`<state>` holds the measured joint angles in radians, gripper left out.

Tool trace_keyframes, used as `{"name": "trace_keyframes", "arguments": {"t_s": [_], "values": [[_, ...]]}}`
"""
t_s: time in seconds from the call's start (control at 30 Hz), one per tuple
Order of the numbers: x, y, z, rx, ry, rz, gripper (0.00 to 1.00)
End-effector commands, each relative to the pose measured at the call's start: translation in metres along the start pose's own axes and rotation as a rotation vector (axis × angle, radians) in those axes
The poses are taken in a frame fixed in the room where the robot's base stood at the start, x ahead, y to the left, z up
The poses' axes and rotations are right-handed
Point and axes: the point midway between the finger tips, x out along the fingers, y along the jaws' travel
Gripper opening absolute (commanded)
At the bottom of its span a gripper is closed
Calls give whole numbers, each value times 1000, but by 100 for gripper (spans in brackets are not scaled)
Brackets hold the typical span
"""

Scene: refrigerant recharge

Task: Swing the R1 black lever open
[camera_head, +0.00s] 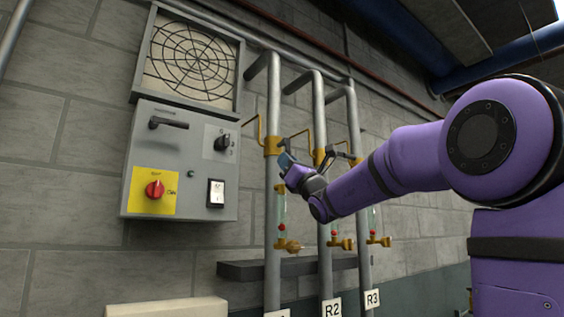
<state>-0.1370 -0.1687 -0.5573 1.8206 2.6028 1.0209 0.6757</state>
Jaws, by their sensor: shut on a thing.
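The R1 pipe (273,205) is the leftmost of three grey vertical pipes on the wall, with a yellow valve collar (272,146). A dark lever bar (295,135) shows just right of this collar. My gripper (287,161) is at the R1 pipe, just below the collar, reaching in from the right. It is shut on what looks like the R1 black lever; the jaws are small and partly hide the grip. I cannot tell the lever's exact angle.
The R2 pipe (325,225) and R3 pipe (363,240) stand close on the right, with brass fittings below. A grey control box (200,150) with a red knob (155,189) is on the left, under a round grille (193,62). A dark shelf (240,271) crosses behind the pipes.

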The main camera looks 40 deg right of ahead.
Motion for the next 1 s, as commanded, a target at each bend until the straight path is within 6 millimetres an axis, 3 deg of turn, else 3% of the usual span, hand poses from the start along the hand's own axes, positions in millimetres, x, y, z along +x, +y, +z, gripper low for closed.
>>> {"name": "trace_keyframes", "arguments": {"t_s": [0.33, 0.37, 0.43, 0.47, 0.77, 1.0], "values": [[1, 1, 0, 7, -2, 0, 0], [1, 1, 0, 7, -2, 0, 27], [1, 1, 0, 6, -2, 0, 43], [1, 1, 0, 6, -2, 0, 45], [-2, 0, 0, 4, -1, -1, 45], [-32, 0, 1, 5, -2, -3, 45]]}}
